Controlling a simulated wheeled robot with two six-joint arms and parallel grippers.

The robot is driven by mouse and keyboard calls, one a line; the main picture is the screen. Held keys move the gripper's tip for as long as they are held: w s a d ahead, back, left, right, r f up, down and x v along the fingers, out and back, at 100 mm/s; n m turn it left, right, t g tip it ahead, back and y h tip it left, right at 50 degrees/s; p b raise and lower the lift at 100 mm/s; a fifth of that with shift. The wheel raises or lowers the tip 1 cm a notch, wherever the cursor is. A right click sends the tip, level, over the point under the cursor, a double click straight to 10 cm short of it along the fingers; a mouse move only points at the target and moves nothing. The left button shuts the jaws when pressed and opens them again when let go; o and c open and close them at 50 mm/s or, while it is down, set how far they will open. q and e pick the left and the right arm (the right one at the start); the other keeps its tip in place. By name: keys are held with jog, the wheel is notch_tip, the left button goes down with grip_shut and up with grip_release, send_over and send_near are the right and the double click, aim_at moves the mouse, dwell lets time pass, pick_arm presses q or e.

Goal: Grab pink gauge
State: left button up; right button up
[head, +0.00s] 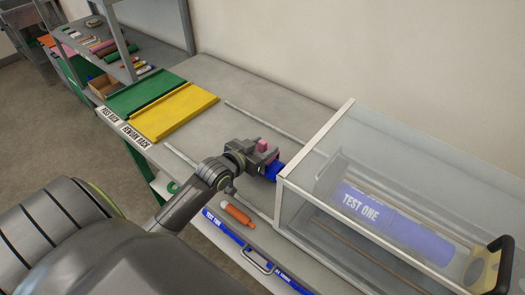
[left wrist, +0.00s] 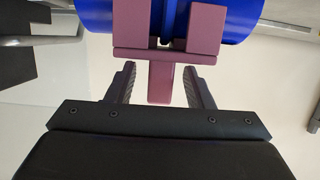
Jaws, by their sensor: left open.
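The pink gauge (left wrist: 166,52) shows large in the left wrist view. Its forked upper part sits against a blue cylinder (left wrist: 94,14), and its stem points down toward my gripper. In the head view the gauge (head: 262,145) is a small pink patch at my left gripper (head: 266,158). My left gripper, also in the left wrist view (left wrist: 158,88), is open, with one finger on each side of the stem and a gap visible on both sides. In the head view the blue cylinder (head: 272,171) is mostly hidden by the gripper. My right gripper is not in view.
A clear-walled case (head: 350,140) holding a blue "TEST ONE" pipe (head: 385,220) stands right of my left gripper. Green (head: 145,92) and yellow (head: 175,110) trays lie at the left of the bench. An orange-handled item (head: 238,214) lies near the front edge.

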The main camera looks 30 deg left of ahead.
pick_arm(q)
jog(key=shift+x, duration=1.05)
grip_shut()
